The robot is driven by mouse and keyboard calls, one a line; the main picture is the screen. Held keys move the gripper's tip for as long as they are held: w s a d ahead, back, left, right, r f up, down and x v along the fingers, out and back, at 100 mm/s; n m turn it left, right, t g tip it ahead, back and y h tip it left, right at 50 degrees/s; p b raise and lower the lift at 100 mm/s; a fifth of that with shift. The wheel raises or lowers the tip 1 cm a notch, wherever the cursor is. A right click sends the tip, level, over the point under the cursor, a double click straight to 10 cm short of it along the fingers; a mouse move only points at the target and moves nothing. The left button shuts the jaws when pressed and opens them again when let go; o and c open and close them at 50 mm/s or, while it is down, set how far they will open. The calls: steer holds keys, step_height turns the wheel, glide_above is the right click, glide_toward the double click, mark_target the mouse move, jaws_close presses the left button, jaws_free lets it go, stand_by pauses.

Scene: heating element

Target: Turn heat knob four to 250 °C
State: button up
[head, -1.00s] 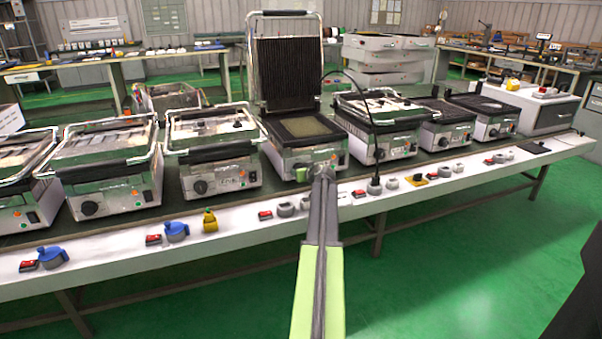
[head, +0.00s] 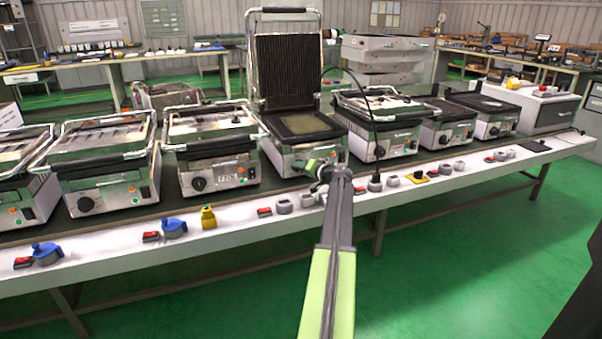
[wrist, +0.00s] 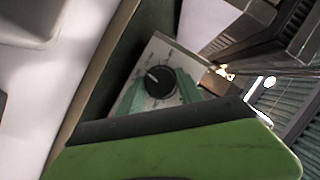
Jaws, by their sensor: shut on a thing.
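Heat knob four (wrist: 161,83) is a round black dial with a white pointer mark, on the pale front panel of the open contact grill (head: 286,150). In the wrist view its pointer faces the upper left; the scale around it is too small to read. My gripper (wrist: 160,94) has its two green fingers on either side of the knob and is shut on it. In the head view my gripper (head: 316,166) is at the front of the open grill, and it and my arm hide the knob.
Closed grills stand to the left (head: 212,155), and more grills (head: 380,125) stand to the right. A black cable hangs in front of the grill just right of my gripper. Red switches and sockets line the white front ledge (head: 240,222). The green floor before the bench is clear.

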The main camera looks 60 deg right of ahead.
steer(key=shift+f+m+t+y+b, duration=0.15)
steer(key=shift+m+t+y+b, duration=0.25)
steer(key=shift+m+t+b, duration=0.65)
steer(key=shift+m, duration=0.55)
steer(key=o, duration=1.4)
steer(key=shift+c, duration=0.2)
steer(key=p+v, duration=0.2)
steer(key=v, duration=1.5)
steer(key=shift+s+r, duration=0.15)
steer(key=shift+r, duration=0.25)
